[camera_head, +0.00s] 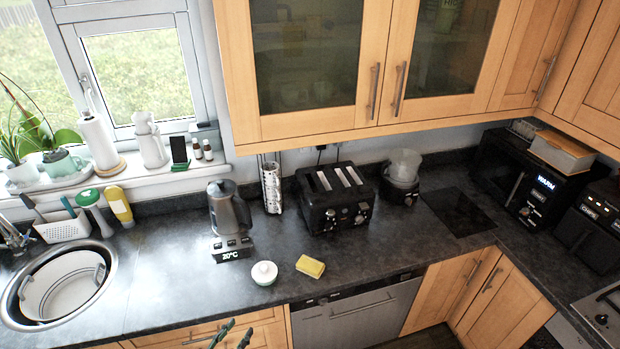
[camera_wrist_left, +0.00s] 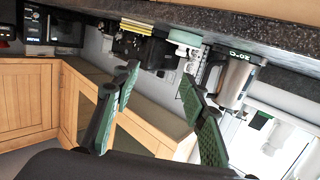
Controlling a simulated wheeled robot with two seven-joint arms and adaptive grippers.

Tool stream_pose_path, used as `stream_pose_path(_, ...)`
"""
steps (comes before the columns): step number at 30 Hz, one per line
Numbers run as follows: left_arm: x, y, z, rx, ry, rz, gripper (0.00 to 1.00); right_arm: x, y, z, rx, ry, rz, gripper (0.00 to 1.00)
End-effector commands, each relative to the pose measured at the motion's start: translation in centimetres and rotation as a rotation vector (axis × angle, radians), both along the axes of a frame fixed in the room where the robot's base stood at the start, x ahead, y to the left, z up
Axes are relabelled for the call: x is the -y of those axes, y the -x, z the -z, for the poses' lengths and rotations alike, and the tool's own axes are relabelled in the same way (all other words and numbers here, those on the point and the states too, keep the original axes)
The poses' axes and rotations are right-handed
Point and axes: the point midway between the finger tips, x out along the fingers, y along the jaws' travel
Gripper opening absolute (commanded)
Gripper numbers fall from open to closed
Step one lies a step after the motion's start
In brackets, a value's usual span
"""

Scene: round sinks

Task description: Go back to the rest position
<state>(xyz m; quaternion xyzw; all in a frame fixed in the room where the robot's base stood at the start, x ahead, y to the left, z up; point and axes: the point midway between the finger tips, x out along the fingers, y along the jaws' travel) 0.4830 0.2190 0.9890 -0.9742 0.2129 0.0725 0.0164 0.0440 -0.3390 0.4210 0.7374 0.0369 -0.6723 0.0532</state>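My left gripper (camera_head: 235,335) shows at the bottom edge of the head view, only its dark green-padded fingertips in frame. It is in front of the counter's front edge, apart from everything on the counter. In the left wrist view the same gripper (camera_wrist_left: 160,98) has its two fingers spread with nothing between them; that picture is turned nearly upside down. My right gripper is in neither view.
A round sink (camera_head: 108,262) is at left. Wall cabinets (camera_head: 300,125) overhang the back.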

Motion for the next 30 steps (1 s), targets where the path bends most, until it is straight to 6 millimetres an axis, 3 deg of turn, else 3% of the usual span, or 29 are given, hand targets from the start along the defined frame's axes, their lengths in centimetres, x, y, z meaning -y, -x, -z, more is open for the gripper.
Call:
stream_pose_path(2,-0.4,-0.1,0.8,-0.010,-0.006,-0.008,0.40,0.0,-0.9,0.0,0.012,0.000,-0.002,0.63)
stream_pose_path(11,-2.6,-0.1,6.3,-0.081,-0.045,-0.059,0.40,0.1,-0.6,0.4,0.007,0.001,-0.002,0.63)
stream_pose_path(17,-4.7,0.2,12.1,-0.159,-0.087,-0.102,0.40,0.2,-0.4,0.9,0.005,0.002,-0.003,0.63)
stream_pose_path(23,-7.8,1.9,21.0,-0.288,-0.144,-0.161,0.40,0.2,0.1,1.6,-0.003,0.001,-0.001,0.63)
stream_pose_path(26,-9.8,4.1,27.5,-0.389,-0.184,-0.201,0.40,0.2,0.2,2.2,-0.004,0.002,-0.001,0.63)
stream_pose_path(30,-12.3,8.7,36.4,-0.542,-0.238,-0.249,0.40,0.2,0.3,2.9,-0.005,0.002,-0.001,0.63)
